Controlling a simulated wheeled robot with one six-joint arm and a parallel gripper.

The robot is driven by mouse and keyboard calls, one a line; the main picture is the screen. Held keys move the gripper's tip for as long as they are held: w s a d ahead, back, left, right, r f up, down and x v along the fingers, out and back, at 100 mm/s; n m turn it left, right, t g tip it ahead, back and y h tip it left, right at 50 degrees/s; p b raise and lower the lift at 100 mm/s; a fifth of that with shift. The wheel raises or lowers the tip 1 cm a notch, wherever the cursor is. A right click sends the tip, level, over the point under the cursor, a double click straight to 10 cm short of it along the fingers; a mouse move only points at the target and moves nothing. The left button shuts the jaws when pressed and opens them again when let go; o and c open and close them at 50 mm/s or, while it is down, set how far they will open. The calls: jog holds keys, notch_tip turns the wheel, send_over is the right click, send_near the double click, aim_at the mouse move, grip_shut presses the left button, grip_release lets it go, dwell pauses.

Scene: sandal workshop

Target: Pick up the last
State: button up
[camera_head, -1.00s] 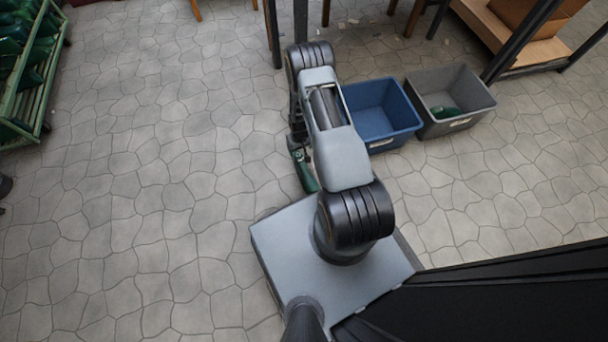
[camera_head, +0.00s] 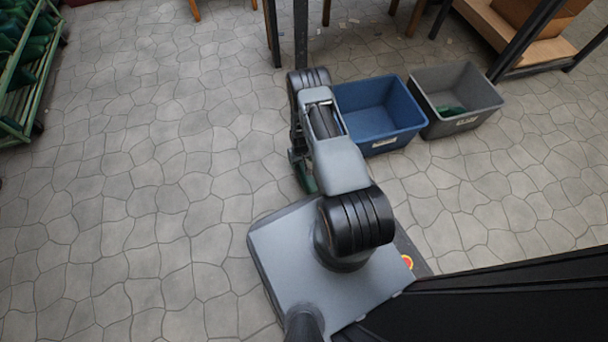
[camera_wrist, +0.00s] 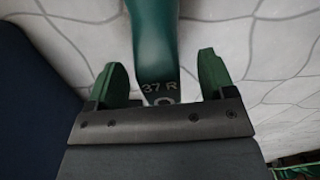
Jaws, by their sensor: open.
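A green last (camera_wrist: 155,45) marked "37 R" lies between the two green fingers of my gripper (camera_wrist: 163,78) in the wrist view. The fingers stand apart, one on each side of it, with a gap visible at the right finger. Part of the last is cut off by the top of the picture. In the head view, a green last (camera_head: 306,180) shows beside my arm near the floor, and my gripper (camera_head: 298,158) is mostly hidden by the arm. I cannot tell whether the last touches the floor.
A blue bin (camera_head: 410,136) stands right of my arm and looks empty. A grey bin (camera_head: 480,108) beside it holds a green item (camera_head: 450,110). A green rack (camera_head: 22,132) of lasts stands at far left. Table legs (camera_head: 300,35) are behind. The left floor is clear.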

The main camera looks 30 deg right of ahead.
jog(key=shift+f, duration=0.55)
jog(key=shift+c, duration=0.2)
jog(key=c, duration=0.9)
jog(key=shift+r, duration=0.1)
jog(key=shift+c, duration=0.2)
notch_tip(320, 180, up, 10)
jog(key=p, duration=0.5)
jog(key=shift+w, duration=0.1)
jog(key=a+r, duration=0.3)
jog(key=r, duration=0.7)
jog(key=a+r, duration=0.3)
jog(key=r, duration=0.8)
jog(key=a+r, duration=0.4)
jog(key=r, duration=0.6)
notch_tip(320, 180, up, 27)
jog(key=s+p, duration=0.1)
jog(key=p, duration=3.6)
jog(key=shift+s+d+r, duration=0.15)
jog(key=shift+d, duration=0.15)
